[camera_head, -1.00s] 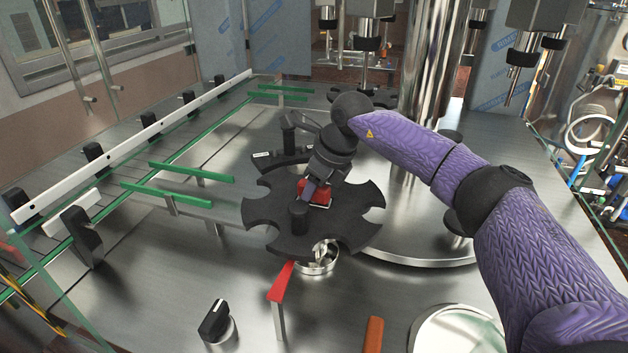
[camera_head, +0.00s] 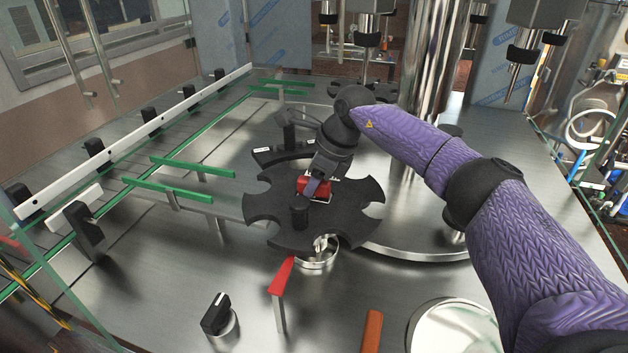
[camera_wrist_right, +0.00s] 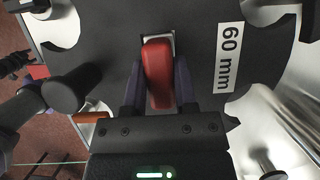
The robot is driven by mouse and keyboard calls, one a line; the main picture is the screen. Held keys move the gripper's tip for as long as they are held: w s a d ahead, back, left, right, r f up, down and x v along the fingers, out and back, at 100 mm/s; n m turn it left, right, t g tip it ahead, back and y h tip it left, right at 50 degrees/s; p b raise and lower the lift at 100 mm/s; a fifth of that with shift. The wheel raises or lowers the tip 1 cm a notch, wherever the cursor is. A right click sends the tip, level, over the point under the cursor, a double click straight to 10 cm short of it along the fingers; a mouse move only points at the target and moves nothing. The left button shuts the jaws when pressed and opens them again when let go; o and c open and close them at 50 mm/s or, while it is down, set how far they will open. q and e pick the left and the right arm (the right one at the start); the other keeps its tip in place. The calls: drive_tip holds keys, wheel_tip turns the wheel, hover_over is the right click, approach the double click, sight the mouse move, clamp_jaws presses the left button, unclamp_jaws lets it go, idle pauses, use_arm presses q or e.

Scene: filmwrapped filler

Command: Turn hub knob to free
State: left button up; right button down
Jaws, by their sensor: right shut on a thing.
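The red hub knob (camera_head: 313,186) sits at the middle of the black star wheel (camera_head: 270,205). My right gripper (camera_head: 316,188) reaches down onto it from behind and hides part of it. In the right wrist view the knob (camera_wrist_right: 158,75) is an elongated red block between the two dark fingers of the right gripper (camera_wrist_right: 159,90), which are shut on it. The knob lies slightly tilted over a pale plate. A "60 mm" label (camera_wrist_right: 230,58) is on the wheel to its right. My left gripper is not in view.
A black post (camera_head: 299,210) stands on the wheel in front of the knob. A red lever (camera_head: 281,278), a black switch (camera_head: 216,315) and an orange handle (camera_head: 372,332) are nearer me. Green rails (camera_head: 190,168) lie left. A steel column (camera_head: 432,70) stands behind.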

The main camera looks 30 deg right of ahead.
drive_tip(key=shift+c, duration=2)
unclamp_jaws()
drive_tip(key=v, duration=1)
drive_tip(key=shift+p, duration=0.4)
